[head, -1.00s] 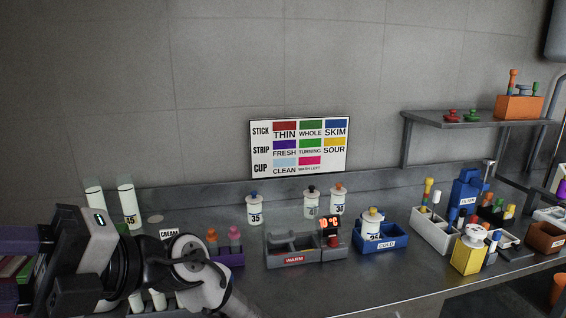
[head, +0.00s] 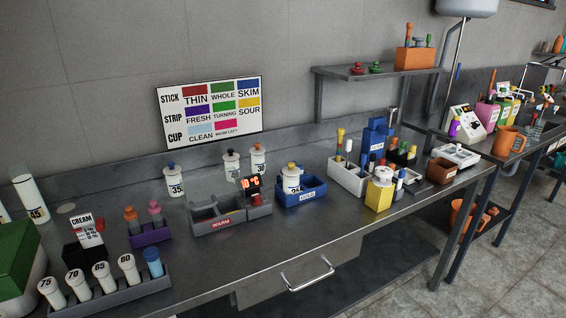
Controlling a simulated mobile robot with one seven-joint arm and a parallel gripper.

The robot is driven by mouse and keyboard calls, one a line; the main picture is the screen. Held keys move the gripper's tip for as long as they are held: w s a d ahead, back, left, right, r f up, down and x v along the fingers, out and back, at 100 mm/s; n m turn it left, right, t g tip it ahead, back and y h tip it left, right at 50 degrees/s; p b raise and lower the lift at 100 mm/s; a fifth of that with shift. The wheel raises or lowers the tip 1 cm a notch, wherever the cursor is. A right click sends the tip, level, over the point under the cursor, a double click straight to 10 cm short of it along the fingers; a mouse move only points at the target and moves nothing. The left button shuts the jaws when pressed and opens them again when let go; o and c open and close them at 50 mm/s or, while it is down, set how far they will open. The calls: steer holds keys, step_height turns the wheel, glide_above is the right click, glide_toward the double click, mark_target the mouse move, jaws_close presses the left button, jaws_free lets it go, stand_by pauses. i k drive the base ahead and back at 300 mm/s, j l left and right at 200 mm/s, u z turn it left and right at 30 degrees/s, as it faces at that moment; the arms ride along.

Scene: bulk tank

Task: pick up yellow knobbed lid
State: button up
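The yellow knobbed lid (head: 291,166) sits on a white jar (head: 292,182) in the head view. The jar stands in the blue COLD tray (head: 312,190) near the middle of the steel counter. The lid's knob is yellow and points up. The jar's lower part is hidden by the tray wall. My gripper is not in this view.
The grey WARM tray (head: 205,226) with a red display stands left of the COLD tray. Other knobbed jars (head: 175,182) stand behind. A yellow box (head: 378,197) and a white rack (head: 346,178) stand to the right. The counter in front is clear.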

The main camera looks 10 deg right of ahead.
mark_target(291, 171)
steer(key=i+l+z, duration=0.4)
steer(key=i, duration=1.1)
